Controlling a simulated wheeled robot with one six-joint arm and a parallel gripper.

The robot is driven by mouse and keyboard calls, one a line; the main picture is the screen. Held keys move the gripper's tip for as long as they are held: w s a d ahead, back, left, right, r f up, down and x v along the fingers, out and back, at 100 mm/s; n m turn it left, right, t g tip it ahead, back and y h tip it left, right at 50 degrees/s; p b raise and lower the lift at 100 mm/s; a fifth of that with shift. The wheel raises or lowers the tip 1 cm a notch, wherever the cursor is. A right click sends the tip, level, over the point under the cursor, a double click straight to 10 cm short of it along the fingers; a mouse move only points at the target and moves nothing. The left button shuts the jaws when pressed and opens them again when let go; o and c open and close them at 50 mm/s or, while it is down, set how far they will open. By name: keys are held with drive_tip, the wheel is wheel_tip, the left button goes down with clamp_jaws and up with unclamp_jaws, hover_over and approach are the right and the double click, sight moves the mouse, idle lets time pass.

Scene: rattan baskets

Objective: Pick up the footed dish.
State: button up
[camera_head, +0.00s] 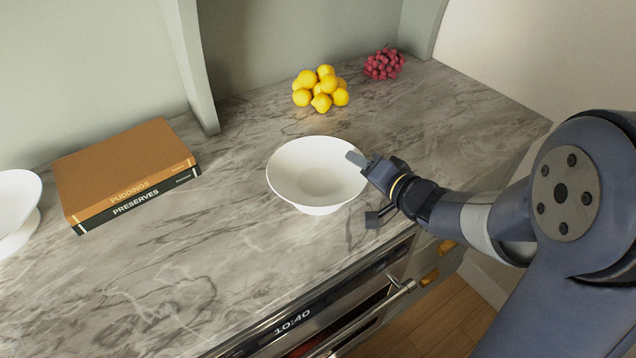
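A wide white dish (309,178) stands upright on the marble counter, with a low, narrower base under its flared bowl; its inside looks empty. A second white dish (17,212) is at the left edge, partly cut off, and narrows above a spreading foot. I cannot tell for certain which one is the footed dish. My gripper (364,189) is at the right side of the middle dish. Its fingers are spread apart, one at the rim's upper right and the other lower, near the counter's front edge. Whether a finger touches the rim is unclear.
Two stacked books (125,170) lie left of the middle dish. Lemons (320,89) and red grapes (384,64) sit behind it. An oven with a handle (375,312) is below the counter's front edge. The counter (190,265) is clear at front left.

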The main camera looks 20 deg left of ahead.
drive_tip(key=shift+w+a+f, duration=0.1)
drive_tip(key=shift+w+a, duration=0.2)
clamp_jaws()
idle(0.5)
